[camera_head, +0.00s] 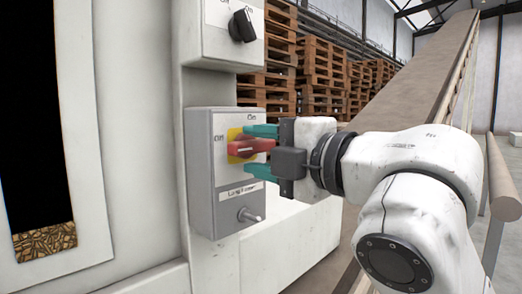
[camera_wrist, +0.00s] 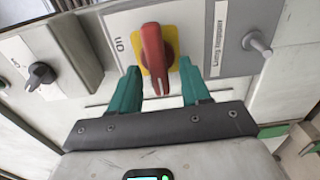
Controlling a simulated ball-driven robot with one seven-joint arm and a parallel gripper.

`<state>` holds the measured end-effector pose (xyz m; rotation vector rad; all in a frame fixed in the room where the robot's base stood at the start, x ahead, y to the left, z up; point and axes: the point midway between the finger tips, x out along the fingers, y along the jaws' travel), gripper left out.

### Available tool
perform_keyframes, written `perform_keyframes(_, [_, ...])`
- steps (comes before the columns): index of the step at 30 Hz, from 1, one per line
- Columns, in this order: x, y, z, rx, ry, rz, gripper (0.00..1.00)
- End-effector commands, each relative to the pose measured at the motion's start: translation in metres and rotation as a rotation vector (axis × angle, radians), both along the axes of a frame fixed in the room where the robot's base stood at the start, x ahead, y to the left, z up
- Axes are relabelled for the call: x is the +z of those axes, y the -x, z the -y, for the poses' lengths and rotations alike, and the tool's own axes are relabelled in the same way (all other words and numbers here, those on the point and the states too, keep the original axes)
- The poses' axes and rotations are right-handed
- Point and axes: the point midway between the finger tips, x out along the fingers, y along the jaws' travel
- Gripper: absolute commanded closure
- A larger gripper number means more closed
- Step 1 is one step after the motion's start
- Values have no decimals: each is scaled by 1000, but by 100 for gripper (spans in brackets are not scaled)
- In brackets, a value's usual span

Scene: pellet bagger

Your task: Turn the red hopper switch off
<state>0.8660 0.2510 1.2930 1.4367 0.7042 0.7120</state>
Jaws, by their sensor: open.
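The red hopper switch (camera_head: 250,147) is a red rotary handle on a yellow plate, on the front of a grey control box (camera_head: 201,190). An "Off" label is left of the plate and an "On" label above it. The handle lies roughly level, in line with "Off"; I cannot tell which end is its pointer. My gripper (camera_head: 254,152) has its green fingers open, one above and one below the handle. In the wrist view the red switch (camera_wrist: 153,50) stands between the spread fingertips (camera_wrist: 160,73). Contact with either finger cannot be made out.
A metal toggle (camera_head: 249,215) sticks out low on the same box, under a printed label. A black knob (camera_head: 242,25) is on a white box above. A window with pellets (camera_head: 45,242) is at left. Stacked pallets (camera_head: 325,80) and a conveyor (camera_head: 420,80) stand behind.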

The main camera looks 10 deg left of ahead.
Motion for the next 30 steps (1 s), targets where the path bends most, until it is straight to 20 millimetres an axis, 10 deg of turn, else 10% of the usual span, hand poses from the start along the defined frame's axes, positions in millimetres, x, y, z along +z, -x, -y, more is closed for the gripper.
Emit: perform_keyframes(30, [0, 66, 85, 0, -1, 0, 53])
